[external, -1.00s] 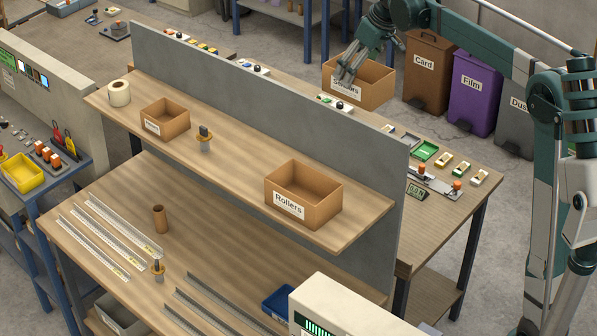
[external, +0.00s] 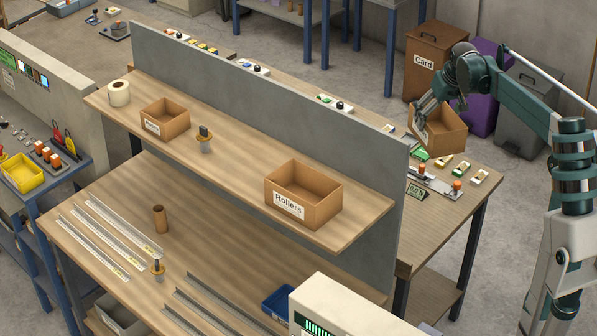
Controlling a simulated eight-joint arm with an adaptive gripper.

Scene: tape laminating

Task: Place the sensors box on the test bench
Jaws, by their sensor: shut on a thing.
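The sensors box (external: 448,144) is an open-topped brown cardboard box at the right; its white label is mostly covered by my fingers. My gripper (external: 418,119) is shut on the box's left wall. The box appears over the far edge of the wooden test bench (external: 446,226), behind the grey panel. I cannot tell whether its underside touches the bench. The box is turned at an angle, its label side facing left.
Small devices, a green tray (external: 420,155) and a force readout (external: 416,191) lie on the bench close to the box. The grey panel (external: 270,95) stands along the bench's near side. The Rollers box (external: 325,212) is on the shelf in front. Bins stand behind.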

